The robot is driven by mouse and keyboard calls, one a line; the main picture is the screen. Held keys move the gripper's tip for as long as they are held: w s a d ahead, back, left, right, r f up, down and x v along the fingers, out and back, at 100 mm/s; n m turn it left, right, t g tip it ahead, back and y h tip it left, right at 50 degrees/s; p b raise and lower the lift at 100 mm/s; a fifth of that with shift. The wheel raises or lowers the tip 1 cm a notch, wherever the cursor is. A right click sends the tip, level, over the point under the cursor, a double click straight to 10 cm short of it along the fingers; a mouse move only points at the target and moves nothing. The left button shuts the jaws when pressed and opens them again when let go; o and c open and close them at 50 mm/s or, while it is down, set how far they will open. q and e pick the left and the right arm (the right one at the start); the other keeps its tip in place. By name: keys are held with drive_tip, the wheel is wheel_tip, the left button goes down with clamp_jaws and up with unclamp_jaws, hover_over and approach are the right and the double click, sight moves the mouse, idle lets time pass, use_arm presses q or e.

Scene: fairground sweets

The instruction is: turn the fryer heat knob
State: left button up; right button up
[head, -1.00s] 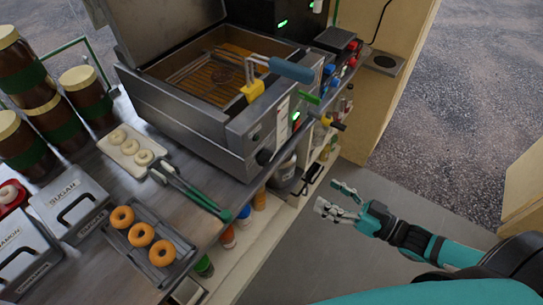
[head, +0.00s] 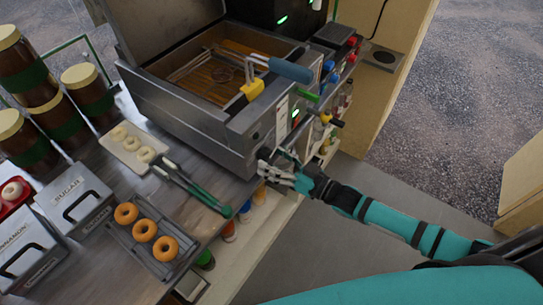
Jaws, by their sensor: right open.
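The steel fryer (head: 195,118) stands on the counter with its lid up and oil in its well. Its front panel (head: 268,137) faces right and carries a green-lit display. The lower dark heat knob on this panel cannot be made out clearly now, as my right gripper is close in front of that spot. My right gripper (head: 264,172) is open, with its fingers at the lower edge of the panel. I cannot tell whether they touch the knob. My left gripper is not in view.
A blue-handled basket (head: 290,70) sticks out over the fryer's front. Tongs (head: 198,190) lie on the counter beside a tray of browned doughnuts (head: 118,234) and a tray of pale ones (head: 118,153). Shelves with bottles sit below the counter. The floor to the right is clear.

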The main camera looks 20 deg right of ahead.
drive_tip(key=shift+w+a, duration=0.4)
drive_tip(key=shift+w, duration=0.05)
drive_tip(key=c, duration=1.2)
drive_tip(key=n, duration=0.4)
drive_tip(key=shift+n, duration=0.3)
drive_tip(key=shift+n+b, duration=0.4)
drive_tip(key=shift+n, duration=1.6)
